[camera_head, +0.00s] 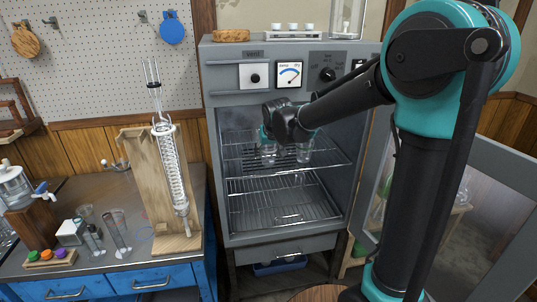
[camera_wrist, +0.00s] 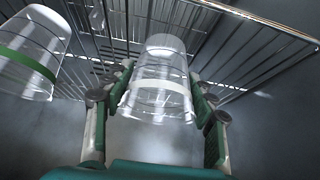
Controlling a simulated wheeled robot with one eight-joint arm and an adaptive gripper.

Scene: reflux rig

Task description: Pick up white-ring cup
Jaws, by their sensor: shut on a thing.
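The white-ring cup (camera_wrist: 160,76) is clear with a pale band, in the middle of the wrist view. My gripper (camera_wrist: 160,92) has a finger on each side of it and is shut on it. Another clear cup with a green band (camera_wrist: 28,62) stands at the left, apart from my fingers. In the head view my gripper (camera_head: 285,127) reaches inside the open cabinet, at the upper wire rack (camera_head: 335,160). Two clear vessels show there under the wrist, partly hidden; their band colours are too small to tell.
The grey cabinet (camera_head: 212,130) has close side walls, a lower wire rack (camera_head: 255,208) and an open door (camera_head: 505,180) at the right. A bench at the left holds a wooden stand with a glass condenser (camera_head: 168,160) and several glass vessels.

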